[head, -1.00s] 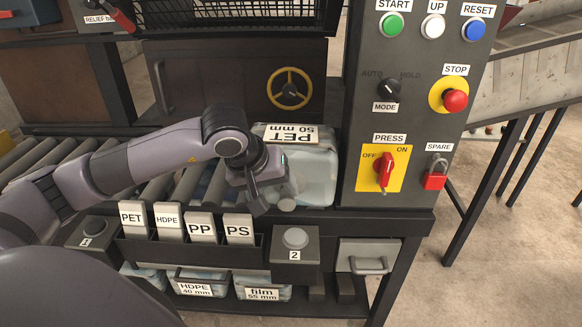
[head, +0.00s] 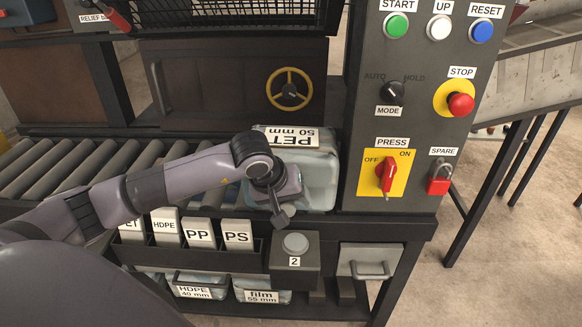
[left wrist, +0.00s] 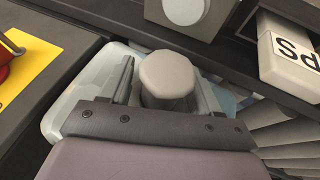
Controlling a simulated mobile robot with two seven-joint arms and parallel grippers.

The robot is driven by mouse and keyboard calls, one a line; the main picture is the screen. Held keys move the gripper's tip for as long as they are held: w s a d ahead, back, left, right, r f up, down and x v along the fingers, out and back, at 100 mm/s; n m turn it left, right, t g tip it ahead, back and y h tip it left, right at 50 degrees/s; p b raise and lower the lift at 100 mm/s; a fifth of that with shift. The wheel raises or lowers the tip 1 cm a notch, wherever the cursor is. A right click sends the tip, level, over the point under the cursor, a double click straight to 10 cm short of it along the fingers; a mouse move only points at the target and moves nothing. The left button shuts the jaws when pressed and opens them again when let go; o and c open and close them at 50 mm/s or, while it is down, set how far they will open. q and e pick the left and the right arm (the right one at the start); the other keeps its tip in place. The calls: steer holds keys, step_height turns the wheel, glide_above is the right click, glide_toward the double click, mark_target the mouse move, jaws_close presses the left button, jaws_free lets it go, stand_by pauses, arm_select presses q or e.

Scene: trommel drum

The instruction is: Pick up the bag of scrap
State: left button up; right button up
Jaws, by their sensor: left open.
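The bag of scrap (head: 318,172) is a pale, translucent, blocky bag labelled PET 50 mm. It sits at the right end of the roller conveyor, beside the control panel. My left gripper (head: 281,212) is at the bag's near side, pointing down, and hides part of it. In the left wrist view, its fingers are apart, with a grey rounded knob (left wrist: 168,75) showing between them. The bag (left wrist: 70,100) lies behind and below the fingers. Whether the fingers touch the knob I cannot tell. My right gripper is out of view.
The control panel (head: 418,110) rises close right of the bag. Button box 2 (head: 295,258) and a rack of label cards (head: 200,232) stand in front. Bins labelled HDPE (head: 197,292) and film (head: 261,296) sit below. The rollers (head: 75,170) to the left are empty.

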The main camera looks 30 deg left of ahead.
arm_select(q)
jaws_close()
steer(key=shift+r, duration=0.1)
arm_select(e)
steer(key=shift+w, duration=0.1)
